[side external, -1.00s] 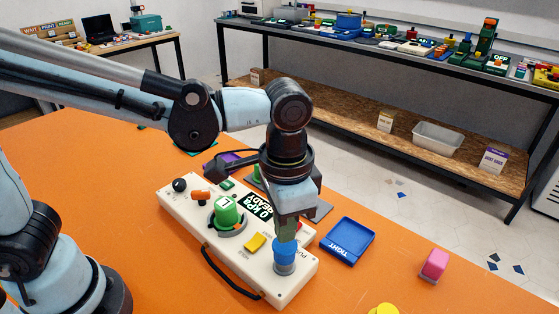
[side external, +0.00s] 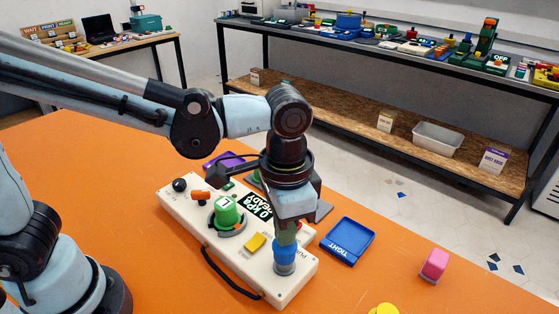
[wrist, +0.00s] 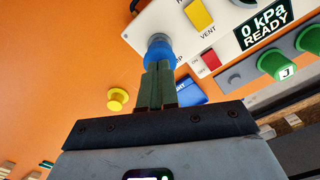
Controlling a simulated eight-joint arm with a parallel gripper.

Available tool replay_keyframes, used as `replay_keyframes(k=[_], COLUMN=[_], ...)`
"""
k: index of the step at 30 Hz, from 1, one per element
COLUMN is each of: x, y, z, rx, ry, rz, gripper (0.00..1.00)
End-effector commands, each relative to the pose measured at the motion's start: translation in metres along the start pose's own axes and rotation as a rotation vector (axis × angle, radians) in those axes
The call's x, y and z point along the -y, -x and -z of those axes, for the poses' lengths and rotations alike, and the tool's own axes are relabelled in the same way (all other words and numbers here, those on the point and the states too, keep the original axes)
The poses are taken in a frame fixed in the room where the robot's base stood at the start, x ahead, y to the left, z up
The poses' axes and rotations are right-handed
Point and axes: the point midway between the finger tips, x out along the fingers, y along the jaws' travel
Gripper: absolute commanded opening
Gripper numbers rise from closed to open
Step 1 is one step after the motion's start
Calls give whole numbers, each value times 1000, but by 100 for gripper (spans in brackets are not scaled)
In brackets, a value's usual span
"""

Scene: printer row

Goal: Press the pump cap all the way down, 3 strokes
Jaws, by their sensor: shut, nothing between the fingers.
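The blue pump cap (side external: 285,252) stands on a grey collar at the near right end of the cream control panel (side external: 240,262). My gripper (side external: 288,236) is above it, pointing down, with its green fingers shut together and empty. The fingertips meet or nearly meet the cap's top; the exact contact is hidden. In the wrist view the cap (wrist: 158,50) shows just beyond the fingertips (wrist: 158,66), with its grey collar behind. The panel display (wrist: 263,30) reads "0 kPa READY".
A blue tray (side external: 347,242) marked "TIGHT", a pink block (side external: 434,264) and a yellow knob (side external: 384,309) sit to the right on the orange table.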

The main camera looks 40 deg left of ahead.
Motion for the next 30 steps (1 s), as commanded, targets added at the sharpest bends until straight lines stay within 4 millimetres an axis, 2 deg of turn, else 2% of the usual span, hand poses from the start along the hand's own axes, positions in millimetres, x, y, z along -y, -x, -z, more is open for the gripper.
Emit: replay_keyframes(k=[25,30], x=[0,0], y=[-31,-30], z=[0,0], rx=[0,0], ry=[0,0], rz=[0,0], gripper=[0,0])
